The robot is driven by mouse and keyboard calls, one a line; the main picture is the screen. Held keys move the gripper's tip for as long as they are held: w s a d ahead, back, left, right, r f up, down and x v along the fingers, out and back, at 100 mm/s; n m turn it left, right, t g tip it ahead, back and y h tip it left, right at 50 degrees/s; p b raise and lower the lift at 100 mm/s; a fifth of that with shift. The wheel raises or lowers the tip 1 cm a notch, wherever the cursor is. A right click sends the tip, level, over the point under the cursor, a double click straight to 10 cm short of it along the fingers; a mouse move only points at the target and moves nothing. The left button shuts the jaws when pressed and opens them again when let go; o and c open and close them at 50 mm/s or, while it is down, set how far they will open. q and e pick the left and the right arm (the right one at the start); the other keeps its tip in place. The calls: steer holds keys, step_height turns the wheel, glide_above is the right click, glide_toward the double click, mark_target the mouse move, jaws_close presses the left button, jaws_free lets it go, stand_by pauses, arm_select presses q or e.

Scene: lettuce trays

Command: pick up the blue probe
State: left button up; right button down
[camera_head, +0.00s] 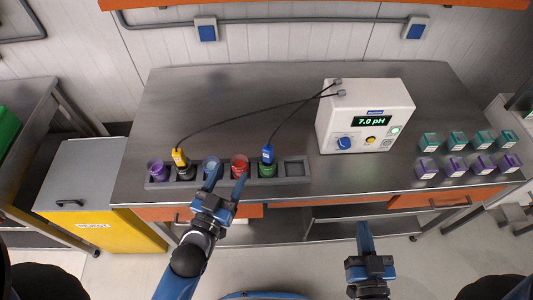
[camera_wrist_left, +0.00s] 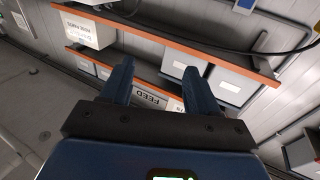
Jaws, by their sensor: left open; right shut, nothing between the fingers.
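The blue probe (camera_head: 268,154) stands upright at the green cup (camera_head: 267,170) in the grey rack (camera_head: 222,183) near the bench's front edge. Its black cable runs to the white pH meter (camera_head: 365,116), which reads 7.0 pH. My left gripper (camera_head: 227,181) is open and empty in front of the rack, by the red cup (camera_head: 240,166), to the left of the blue probe. In the left wrist view its two fingers (camera_wrist_left: 160,85) stand apart with nothing between them. My right gripper (camera_head: 364,238) is shut and empty, low in front of the bench.
A yellow probe (camera_head: 179,157) stands at the rack's left part, beside a purple cup (camera_head: 156,170). The rack's right slot (camera_head: 293,170) is empty. Several teal and purple boxes (camera_head: 456,165) stand at the right. The left wrist view shows wall shelves (camera_wrist_left: 130,42) with bins.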

arm_select(q)
steer(key=w+d+m+g+h+p, duration=0.1)
steer(key=w+d+g, duration=0.1)
steer(key=w+d, duration=0.4)
steer(key=g+y, duration=0.2)
steer(key=g, duration=0.1)
glide_toward(266, 156)
steer(key=w, duration=0.1)
steer(key=shift+n+g, duration=0.3)
steer(key=x, duration=0.3)
steer(key=p+x, duration=0.1)
steer(key=x, duration=0.1)
steer(key=shift+w+d+f, duration=0.15)
steer(key=shift+d, duration=0.35)
steer(key=shift+w+f+p, duration=0.1)
steer(key=shift+w+p, duration=0.35)
steer(key=shift+w, duration=0.25)
steer(key=shift+p+x, duration=0.5)
steer(key=shift+x, duration=1.4)
steer(key=shift+f, duration=0.1)
steer(key=shift+s, duration=0.1)
steer(key=shift+c, duration=0.2)
steer(key=c, duration=1)
